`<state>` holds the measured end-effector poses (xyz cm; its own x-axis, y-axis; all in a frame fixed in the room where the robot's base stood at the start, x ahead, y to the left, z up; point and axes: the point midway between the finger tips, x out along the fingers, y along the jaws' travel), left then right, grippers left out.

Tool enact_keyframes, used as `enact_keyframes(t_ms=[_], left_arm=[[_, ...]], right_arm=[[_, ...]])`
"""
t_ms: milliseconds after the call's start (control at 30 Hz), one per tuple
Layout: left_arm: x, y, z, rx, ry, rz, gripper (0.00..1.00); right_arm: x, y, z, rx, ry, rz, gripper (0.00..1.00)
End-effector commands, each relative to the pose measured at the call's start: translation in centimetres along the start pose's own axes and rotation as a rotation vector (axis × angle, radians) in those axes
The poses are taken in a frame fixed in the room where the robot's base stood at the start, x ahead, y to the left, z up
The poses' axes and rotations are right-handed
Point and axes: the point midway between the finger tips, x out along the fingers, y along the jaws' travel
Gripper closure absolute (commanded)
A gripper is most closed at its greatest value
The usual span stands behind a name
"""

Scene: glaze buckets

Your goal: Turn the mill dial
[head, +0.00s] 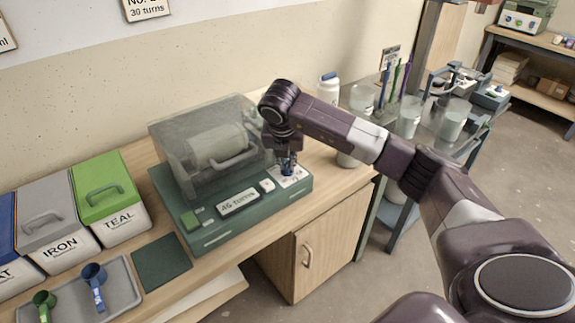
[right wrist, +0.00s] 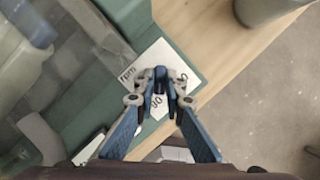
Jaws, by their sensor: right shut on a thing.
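The mill (head: 232,222) is a green box with a clear cover over a pale jar (head: 215,145). Its front display (head: 238,203) shows a number of turns, hard to read exactly. My right gripper (head: 288,170) reaches down onto the white dial plate (head: 299,178) at the mill's right end. In the right wrist view its fingertips (right wrist: 160,90) are shut on the small dark blue dial (right wrist: 160,74). The plate (right wrist: 150,58) there carries "rpm" and numbers, partly hidden by the fingers. My left gripper is not in view.
Lidded bins labelled IRON (head: 55,215) and TEAL (head: 112,195) stand left of the mill. A grey tray (head: 122,312) with green and blue scoops lies in front of them. A white bottle (head: 328,88) and a cart (head: 447,137) with cups stand right of the mill.

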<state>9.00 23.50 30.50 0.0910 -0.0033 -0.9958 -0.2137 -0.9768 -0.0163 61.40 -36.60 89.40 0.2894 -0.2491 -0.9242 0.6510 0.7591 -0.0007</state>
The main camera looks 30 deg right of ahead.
Motion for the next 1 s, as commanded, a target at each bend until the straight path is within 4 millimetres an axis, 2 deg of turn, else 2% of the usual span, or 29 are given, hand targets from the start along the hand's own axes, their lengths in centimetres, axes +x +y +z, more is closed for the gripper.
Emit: enact_keyframes(t_ms=[267, 767, 800, 933, 1000], left_arm=[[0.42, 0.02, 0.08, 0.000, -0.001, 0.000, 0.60], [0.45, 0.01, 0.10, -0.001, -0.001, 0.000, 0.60], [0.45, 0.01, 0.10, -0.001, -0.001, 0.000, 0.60], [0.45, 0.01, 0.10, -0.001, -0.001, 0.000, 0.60], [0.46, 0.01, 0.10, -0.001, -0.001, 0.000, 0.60]], right_arm=[[-0.15, 0.12, 0.23, 0.082, -0.005, -0.029, 1.00], [-0.18, 0.13, 0.25, 0.097, -0.005, -0.035, 1.00], [-0.18, 0.13, 0.25, 0.097, -0.005, -0.035, 0.87], [-0.13, 0.11, 0.19, 0.096, -0.003, -0.036, 0.72], [-0.10, 0.10, 0.15, 0.095, -0.003, -0.036, 0.72]])
